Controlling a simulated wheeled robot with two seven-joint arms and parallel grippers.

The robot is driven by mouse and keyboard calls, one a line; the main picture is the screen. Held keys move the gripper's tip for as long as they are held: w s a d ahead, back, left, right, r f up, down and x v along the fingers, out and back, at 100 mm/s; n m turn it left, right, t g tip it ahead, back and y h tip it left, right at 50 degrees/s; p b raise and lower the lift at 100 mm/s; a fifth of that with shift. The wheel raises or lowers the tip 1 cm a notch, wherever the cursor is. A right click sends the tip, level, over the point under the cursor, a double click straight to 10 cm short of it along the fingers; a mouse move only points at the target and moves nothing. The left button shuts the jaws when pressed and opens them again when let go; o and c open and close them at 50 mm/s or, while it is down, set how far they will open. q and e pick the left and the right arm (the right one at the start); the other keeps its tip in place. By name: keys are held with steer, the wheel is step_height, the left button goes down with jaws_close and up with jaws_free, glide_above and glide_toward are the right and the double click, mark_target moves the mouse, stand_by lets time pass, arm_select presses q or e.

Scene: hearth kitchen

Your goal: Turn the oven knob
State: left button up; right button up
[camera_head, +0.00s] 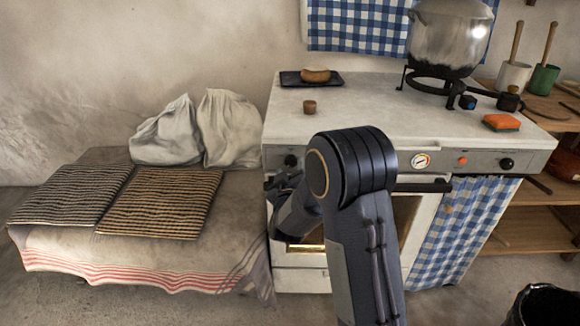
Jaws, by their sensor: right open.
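The white oven (290,282) stands in the middle, with a grey control panel along its front. A black knob (291,160) is at the panel's left end and another black knob (507,163) at its right end. A round gauge (421,160) and an orange button (462,161) sit between them. My right gripper (284,180) is open at the oven's left front, just below the left knob. I cannot tell whether it touches anything. My right arm hides the middle of the panel and much of the oven door. My left gripper is out of view.
A large metal pot (450,35) stands on a black burner on the stove top. An orange sponge (501,122), a small brown cup (309,107) and a dark tray (291,79) with a bread-like item also lie there. A cloth-covered bench (60,240) with sacks stands left.

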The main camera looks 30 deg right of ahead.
steer(key=v, duration=0.5)
steer(key=shift+s+a, duration=0.2)
steer(key=shift+s, duration=0.15)
